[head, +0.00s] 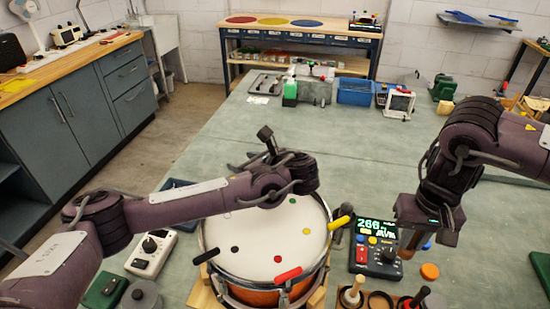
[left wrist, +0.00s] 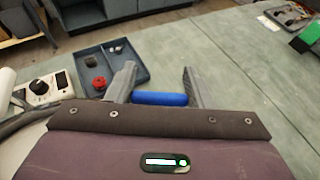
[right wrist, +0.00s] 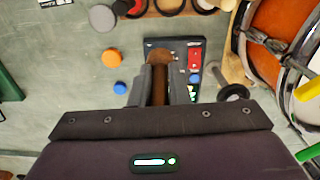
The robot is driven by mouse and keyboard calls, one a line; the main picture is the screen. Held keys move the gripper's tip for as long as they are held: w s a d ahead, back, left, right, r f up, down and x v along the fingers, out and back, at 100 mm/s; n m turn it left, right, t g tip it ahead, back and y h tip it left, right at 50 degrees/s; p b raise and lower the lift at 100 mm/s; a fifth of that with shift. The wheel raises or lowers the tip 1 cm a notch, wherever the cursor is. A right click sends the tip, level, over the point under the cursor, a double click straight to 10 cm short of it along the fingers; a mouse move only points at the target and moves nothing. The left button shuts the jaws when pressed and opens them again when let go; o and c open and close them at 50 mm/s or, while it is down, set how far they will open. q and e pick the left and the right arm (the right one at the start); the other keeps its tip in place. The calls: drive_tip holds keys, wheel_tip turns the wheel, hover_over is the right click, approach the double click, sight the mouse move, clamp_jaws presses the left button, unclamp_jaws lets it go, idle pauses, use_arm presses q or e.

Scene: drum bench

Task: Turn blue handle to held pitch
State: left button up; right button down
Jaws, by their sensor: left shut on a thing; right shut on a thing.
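The drum (head: 245,250) has a white head, an orange shell and coloured dots near its rim. The blue handle (left wrist: 160,99) lies between the fingers of my left gripper (left wrist: 160,85), which is shut on it; in the head view my left arm hides it. Black (head: 206,256), red (head: 288,274) and yellow (head: 339,222) handles stick out around the rim. My right gripper (head: 425,235) is shut on a brown wooden stick (right wrist: 160,85), right of the drum over the tuner box. The tuner (head: 375,250) has a lit green display reading about 266, partly hard to read.
Wooden-handled tools (head: 352,293) stand in front right, near an orange cap (head: 429,271). A blue bin (head: 356,91) stands far back. The bench middle is clear.

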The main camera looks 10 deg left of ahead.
drive_tip(key=shift+r, duration=0.1)
idle(0.3)
use_arm(q)
drive_tip(key=o, duration=1)
use_arm(e)
drive_tip(key=shift+r+p, duration=0.3)
drive_tip(key=shift+p, duration=0.05)
use_arm(q)
drive_tip(key=p+v, duration=1.1)
drive_tip(key=p, duration=0.4)
drive_tip(key=shift+w+r+p, duration=0.15)
drive_tip(key=shift+w+p, duration=0.05)
drive_tip(key=shift+p, duration=0.15)
drive_tip(key=shift+s+d+p, duration=0.3)
drive_tip(key=shift+d+p, duration=0.25)
use_arm(e)
wheel_tip(320, 180, up, 17)
drive_tip(key=shift+f, duration=0.15)
